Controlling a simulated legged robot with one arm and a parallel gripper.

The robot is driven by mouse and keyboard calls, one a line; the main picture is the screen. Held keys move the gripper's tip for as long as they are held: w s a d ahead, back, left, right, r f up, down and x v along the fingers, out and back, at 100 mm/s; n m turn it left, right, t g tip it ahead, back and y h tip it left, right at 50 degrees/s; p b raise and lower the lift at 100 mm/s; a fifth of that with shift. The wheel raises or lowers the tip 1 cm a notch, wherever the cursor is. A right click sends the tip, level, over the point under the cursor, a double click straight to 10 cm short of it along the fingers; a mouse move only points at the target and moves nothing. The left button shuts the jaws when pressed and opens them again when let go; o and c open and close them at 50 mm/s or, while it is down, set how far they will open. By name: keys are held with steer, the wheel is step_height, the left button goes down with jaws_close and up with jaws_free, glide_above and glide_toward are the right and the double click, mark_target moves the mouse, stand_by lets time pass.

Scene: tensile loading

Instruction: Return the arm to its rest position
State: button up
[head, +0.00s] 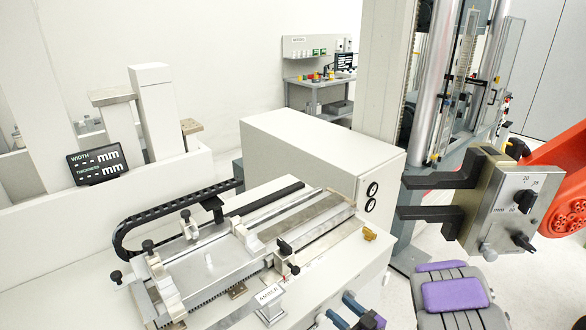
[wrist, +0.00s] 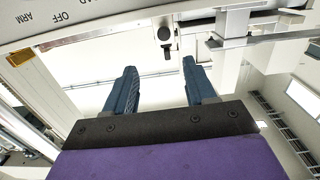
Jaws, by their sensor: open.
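My gripper (head: 335,307) is at the bottom centre of the head view, partly cut off by the frame edge. Its blue fingers are beside the front of the white bench machine. In the wrist view, the two blue fingers (wrist: 158,66) stand apart with nothing held between them. The purple and dark base of the gripper fills the bottom of that view. My purple-padded arm (head: 455,293) is folded low at the right of the head view. A pale panel (wrist: 92,22) with ARM and OFF lettering is at the upper left in the wrist view.
The white bench machine (head: 225,302) with metal rails fills the lower left. A grey box with black jaws (head: 500,205) and an orange arm (head: 565,185) stand close to my arm at right. A tall test frame (head: 435,90) is behind. A black display (head: 96,164) is at left.

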steer(key=w+d+r+g+h, duration=0.2)
steer(key=w+d+g+h, duration=0.15)
steer(key=d+h, duration=0.5)
steer(key=s+d+r+m+g+h, duration=0.3)
steer(key=s+d+r+m+h, duration=0.15)
steer(key=s+r, duration=0.2)
steer(key=s+a+r+m+g+y, duration=0.1)
steer(key=s+a+r+g, duration=0.2)
steer(key=s, duration=0.7)
steer(key=s+a+r+m+g, duration=0.1)
steer(key=s+a+r+g, duration=0.2)
steer(key=s+a, duration=0.5)
steer(key=s+a+r+m+g+y, duration=0.1)
steer(key=s+a+r+g, duration=0.2)
steer(key=s, duration=0.9)
steer(key=a, duration=0.2)
steer(key=shift+s+a+y, duration=0.3)
steer(key=shift+s, duration=0.1)
steer(key=shift+g, duration=0.25)
